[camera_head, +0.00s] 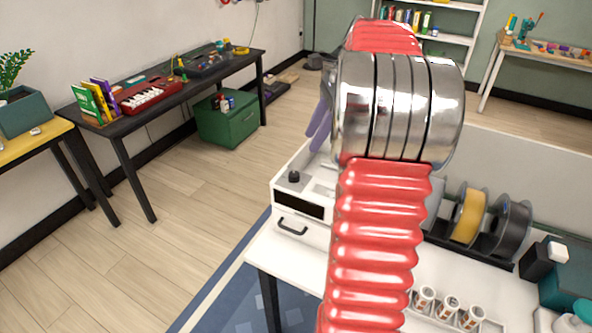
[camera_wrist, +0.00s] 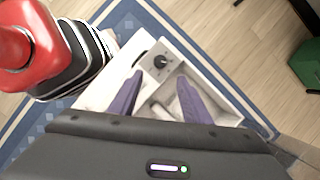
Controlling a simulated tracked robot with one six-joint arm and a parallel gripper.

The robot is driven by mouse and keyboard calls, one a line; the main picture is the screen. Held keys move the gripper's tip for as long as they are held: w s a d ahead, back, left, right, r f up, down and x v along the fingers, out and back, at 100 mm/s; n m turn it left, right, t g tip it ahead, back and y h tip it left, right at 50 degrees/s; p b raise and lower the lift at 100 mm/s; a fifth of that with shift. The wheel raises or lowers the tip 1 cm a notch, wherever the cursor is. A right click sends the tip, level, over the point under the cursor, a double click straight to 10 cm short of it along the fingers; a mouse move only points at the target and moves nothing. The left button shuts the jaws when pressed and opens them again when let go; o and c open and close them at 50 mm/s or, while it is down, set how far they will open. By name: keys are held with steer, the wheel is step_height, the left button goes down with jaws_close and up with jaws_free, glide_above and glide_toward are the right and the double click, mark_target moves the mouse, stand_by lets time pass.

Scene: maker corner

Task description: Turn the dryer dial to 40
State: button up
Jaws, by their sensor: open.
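The dryer appears to be the white box (camera_head: 312,187) at the near left end of the white table. A black dial (camera_head: 294,176) sits on its top, above a dark front panel (camera_head: 298,205). In the wrist view the dial (camera_wrist: 160,61) lies beyond my fingertips, on a light plate with marks too small to read. My gripper (camera_wrist: 160,80) is open, its two purple fingers apart with nothing between them. In the head view one purple finger (camera_head: 320,125) shows above the dryer; my red arm hides the rest of the gripper and part of the dryer.
Spools (camera_head: 468,215) stand in a dark holder right of my arm. Several small cans (camera_head: 447,307) sit in a tray near the table front. A teal box (camera_head: 568,274) is at the right. A dark handle (camera_head: 292,228) juts out below the front panel. Floor left of the table is clear.

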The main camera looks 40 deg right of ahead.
mark_target(294, 174)
steer(key=x, duration=1.2)
steer(key=shift+a+f, duration=0.1)
steer(key=shift+c, duration=0.5)
steer(key=c, duration=0.9)
steer(key=shift+a, duration=0.2)
steer(key=shift+d, duration=0.1)
